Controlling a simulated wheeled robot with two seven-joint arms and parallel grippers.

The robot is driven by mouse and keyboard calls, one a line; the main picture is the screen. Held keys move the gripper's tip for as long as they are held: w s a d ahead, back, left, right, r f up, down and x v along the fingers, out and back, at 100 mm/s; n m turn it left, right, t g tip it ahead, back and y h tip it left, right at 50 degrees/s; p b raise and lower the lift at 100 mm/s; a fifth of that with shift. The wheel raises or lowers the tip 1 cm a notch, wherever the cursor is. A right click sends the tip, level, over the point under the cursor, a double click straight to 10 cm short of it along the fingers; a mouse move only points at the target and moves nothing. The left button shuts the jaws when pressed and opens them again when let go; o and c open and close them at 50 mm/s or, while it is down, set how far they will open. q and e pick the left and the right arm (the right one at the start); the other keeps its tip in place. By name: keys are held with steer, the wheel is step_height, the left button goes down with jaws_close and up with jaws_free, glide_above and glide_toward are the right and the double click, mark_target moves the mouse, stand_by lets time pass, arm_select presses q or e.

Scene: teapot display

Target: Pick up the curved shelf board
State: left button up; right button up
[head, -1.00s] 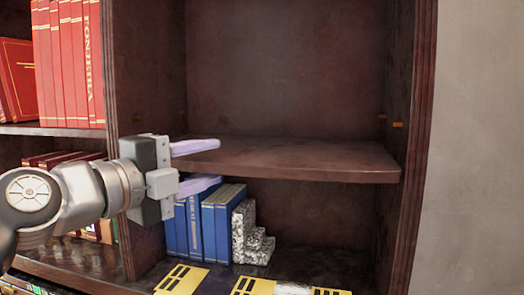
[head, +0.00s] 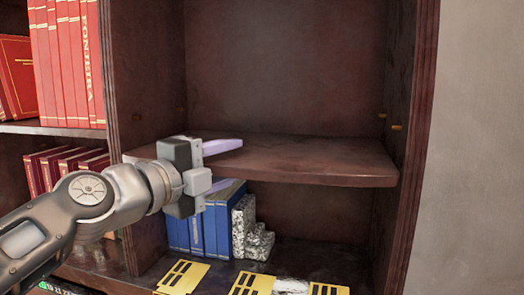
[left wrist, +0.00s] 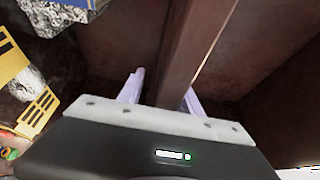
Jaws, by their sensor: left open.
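The curved shelf board (head: 315,160) is a dark brown plank with a rounded front edge, lying level across the right bay of the bookcase. My left gripper (head: 240,163) is open at the board's front edge, left of its middle. One pale purple finger is above the board and the other below it. In the left wrist view the board (left wrist: 182,50) runs edge-on between the two fingers of the left gripper (left wrist: 162,92). I cannot tell whether either finger touches it. The gripper body hides part of the board's left front. My right gripper is not in view.
Blue books (head: 208,225) and a speckled grey bookend (head: 243,228) stand below the board, close under the lower finger. Yellow pieces (head: 183,276) lie on the bottom shelf. Red books (head: 70,60) fill the left bay. The space above the board is clear.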

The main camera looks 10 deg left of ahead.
arm_select(q)
steer(key=shift+c, duration=0.5)
jaws_close()
stand_by(0.8)
steer(key=shift+r, duration=0.15)
